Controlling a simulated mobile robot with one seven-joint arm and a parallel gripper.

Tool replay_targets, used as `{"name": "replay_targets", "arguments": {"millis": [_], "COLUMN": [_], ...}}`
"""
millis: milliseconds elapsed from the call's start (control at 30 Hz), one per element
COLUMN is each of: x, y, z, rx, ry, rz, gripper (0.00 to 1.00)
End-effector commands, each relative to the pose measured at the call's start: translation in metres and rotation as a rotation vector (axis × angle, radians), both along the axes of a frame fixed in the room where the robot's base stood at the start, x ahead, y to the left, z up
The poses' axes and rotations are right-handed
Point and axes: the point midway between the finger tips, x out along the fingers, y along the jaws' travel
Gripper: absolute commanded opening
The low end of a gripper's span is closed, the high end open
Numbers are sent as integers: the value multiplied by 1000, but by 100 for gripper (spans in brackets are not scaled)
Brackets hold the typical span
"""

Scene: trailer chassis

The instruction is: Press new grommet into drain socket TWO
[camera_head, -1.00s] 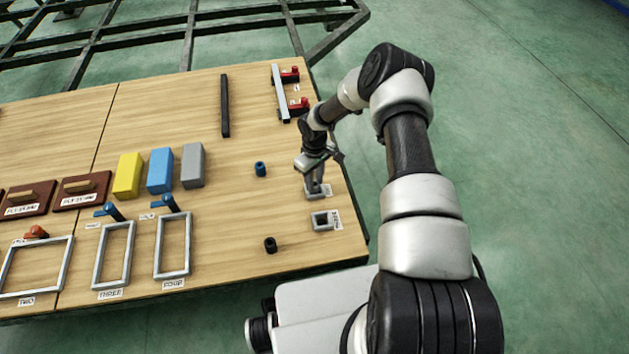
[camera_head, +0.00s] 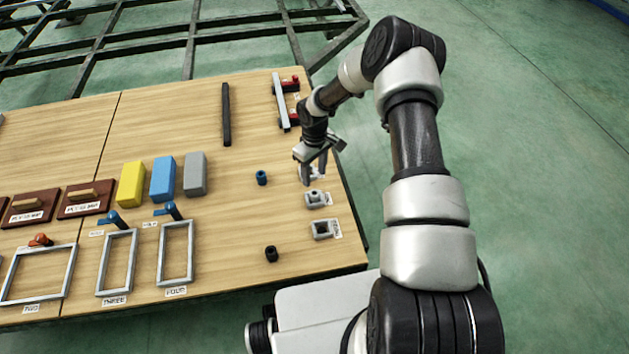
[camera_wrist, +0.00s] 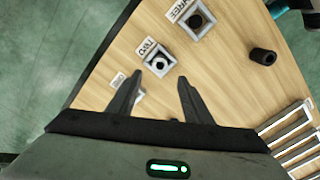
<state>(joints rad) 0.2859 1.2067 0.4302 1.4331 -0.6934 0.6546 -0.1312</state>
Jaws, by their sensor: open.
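Drain socket TWO (camera_head: 315,199) is a small grey square block near the table's right edge. In the wrist view, socket TWO (camera_wrist: 158,63) has its label beside it, and a round shape with a pale centre shows in its opening; I cannot tell whether this is a seated grommet. My gripper (camera_head: 314,178) is open and empty, raised just beyond socket TWO in the head view. The fingers (camera_wrist: 157,78) straddle nothing. A blue grommet (camera_head: 261,178) and a black grommet (camera_head: 270,254) stand on the table to the left.
Socket THREE (camera_head: 323,229) sits nearer the front corner. Another small socket (camera_wrist: 128,86) is partly hidden by a finger. Yellow, blue and grey blocks (camera_head: 194,174) and metal frames (camera_head: 175,253) lie to the left. Wood around the grommets is clear.

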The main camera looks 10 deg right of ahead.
Motion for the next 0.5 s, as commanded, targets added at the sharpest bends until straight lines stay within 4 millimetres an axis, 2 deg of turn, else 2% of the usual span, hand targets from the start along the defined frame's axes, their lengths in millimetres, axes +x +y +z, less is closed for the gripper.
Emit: {"name": "replay_targets", "arguments": {"millis": [33,267,333,433,467,500], "x": [0,0,2,3,3,1], "y": [0,-1,-2,-5,-7,-10], "z": [11,35,49,91,109,134], "rx": [-1,-3,-12,-40,-52,-68], "ry": [-1,-1,-9,-36,-47,-61], "rz": [1,-1,-3,-11,-17,-28], "gripper": [46,46,46,46,46,46]}}
